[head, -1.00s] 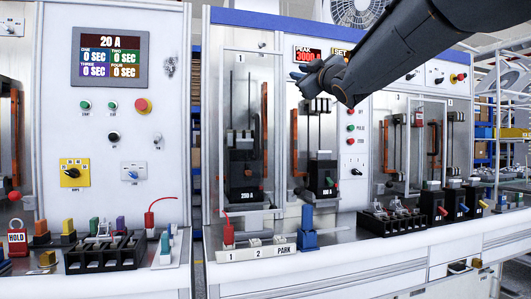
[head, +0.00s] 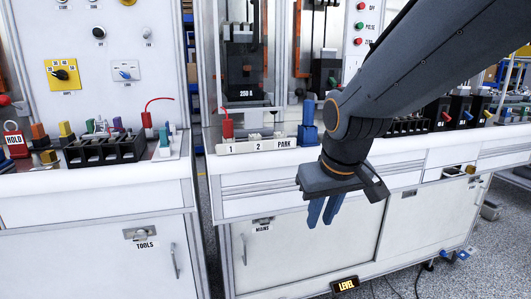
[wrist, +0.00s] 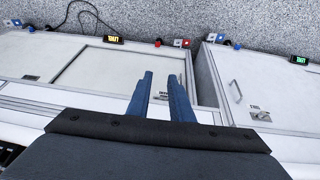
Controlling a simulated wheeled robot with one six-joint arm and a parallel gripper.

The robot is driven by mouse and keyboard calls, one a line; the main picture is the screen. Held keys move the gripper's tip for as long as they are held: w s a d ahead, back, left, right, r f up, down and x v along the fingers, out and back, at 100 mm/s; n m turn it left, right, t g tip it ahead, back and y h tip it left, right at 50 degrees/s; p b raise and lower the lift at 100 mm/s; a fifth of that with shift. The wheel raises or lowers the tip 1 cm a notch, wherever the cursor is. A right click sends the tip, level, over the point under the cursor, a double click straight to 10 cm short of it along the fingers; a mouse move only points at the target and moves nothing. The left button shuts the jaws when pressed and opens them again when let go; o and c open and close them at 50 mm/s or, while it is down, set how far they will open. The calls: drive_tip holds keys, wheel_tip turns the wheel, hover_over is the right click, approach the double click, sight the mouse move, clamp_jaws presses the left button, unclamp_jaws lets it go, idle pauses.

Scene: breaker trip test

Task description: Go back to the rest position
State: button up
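My gripper (head: 321,222) points down in front of the right-hand bench's front, below the worktop edge. Its two blue fingers are apart with nothing between them. The wrist view also shows my gripper (wrist: 160,76) with an empty gap between the fingers, over the cabinet fronts and the floor. My arm reaches in from the upper right and hides part of the bench behind it.
A strip marked 1, 2 and PARK (head: 256,145) lies on the worktop, with a red plug (head: 227,125) at 1 and a blue block (head: 308,127) near PARK.

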drive_tip(key=s+f+m+g, duration=0.1)
drive_tip(key=s+f+g, duration=0.45)
drive_tip(key=s, duration=0.85)
drive_tip(key=d+r+m+t+p, duration=0.1)
drive_tip(key=d+r+p, duration=0.4)
drive_tip(key=p, duration=0.8)
drive_tip(key=d+m, duration=0.1)
drive_tip(key=d, duration=0.1)
drive_tip(key=shift+d+h, duration=0.3)
